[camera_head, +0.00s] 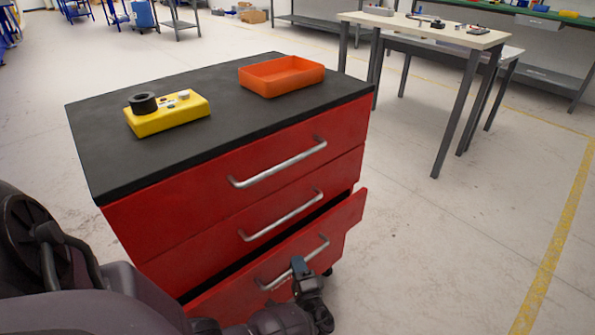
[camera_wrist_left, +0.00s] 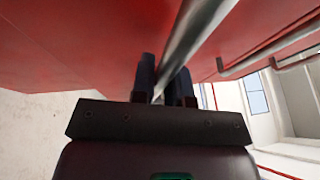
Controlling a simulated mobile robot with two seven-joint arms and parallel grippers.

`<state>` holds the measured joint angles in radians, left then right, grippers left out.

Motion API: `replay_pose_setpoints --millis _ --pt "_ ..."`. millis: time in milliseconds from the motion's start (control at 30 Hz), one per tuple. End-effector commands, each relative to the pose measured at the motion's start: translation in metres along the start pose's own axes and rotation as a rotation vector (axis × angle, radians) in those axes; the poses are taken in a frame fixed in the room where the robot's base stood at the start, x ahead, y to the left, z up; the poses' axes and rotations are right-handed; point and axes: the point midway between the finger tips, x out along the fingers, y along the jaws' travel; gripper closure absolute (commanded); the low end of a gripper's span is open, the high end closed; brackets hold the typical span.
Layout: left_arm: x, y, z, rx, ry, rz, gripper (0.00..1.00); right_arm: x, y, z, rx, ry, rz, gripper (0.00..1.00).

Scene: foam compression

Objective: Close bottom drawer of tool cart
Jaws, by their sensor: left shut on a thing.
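The red tool cart (camera_head: 150,220) has a black top and several drawers with silver bar handles. Its bottom drawer (camera_head: 340,220) is pulled partly out, with a dark gap above its front. The drawer handle (camera_head: 283,273) runs across that front, and in the left wrist view the handle (camera_wrist_left: 195,35) passes between the fingers. My left gripper (camera_head: 299,267) is shut on the handle near the middle of the drawer front. It also shows in the left wrist view (camera_wrist_left: 164,82), close under the red front. The drawer's inside is mostly hidden. My right gripper is not in view.
A yellow box with a black ring (camera_head: 167,115) and an orange tray (camera_head: 280,76) rest on the cart top. A light-topped table (camera_head: 425,32) stands behind at the right. The floor (camera_head: 450,240) right of the cart is clear.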

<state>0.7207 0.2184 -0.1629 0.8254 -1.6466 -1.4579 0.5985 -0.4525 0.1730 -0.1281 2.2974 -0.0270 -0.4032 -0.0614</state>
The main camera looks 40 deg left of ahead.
Motion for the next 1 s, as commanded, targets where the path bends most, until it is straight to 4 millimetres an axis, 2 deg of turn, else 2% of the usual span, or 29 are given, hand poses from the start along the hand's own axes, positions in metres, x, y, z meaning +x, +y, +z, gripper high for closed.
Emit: replay_pose_setpoints --millis 167,333,433,700,733,867,1000 --pt "0.006 0.003 0.003 0.002 0.000 -0.001 1.00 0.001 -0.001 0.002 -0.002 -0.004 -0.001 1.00" --pt "0.029 0.009 0.014 0.005 0.000 -0.001 1.00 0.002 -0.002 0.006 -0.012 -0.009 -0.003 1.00" --pt "0.040 0.010 0.018 0.004 0.000 -0.002 1.00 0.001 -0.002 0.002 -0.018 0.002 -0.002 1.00" --pt "0.044 0.008 0.018 0.001 -0.002 -0.002 1.00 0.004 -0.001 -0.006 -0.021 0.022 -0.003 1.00" --pt "0.044 0.008 0.018 0.001 -0.002 -0.002 0.82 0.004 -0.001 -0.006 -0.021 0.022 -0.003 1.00" --pt "0.043 0.008 0.018 0.001 -0.001 -0.002 0.62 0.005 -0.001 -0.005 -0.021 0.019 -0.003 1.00" --pt "0.043 0.009 0.018 0.001 -0.001 -0.001 0.60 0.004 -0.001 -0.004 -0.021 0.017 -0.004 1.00"
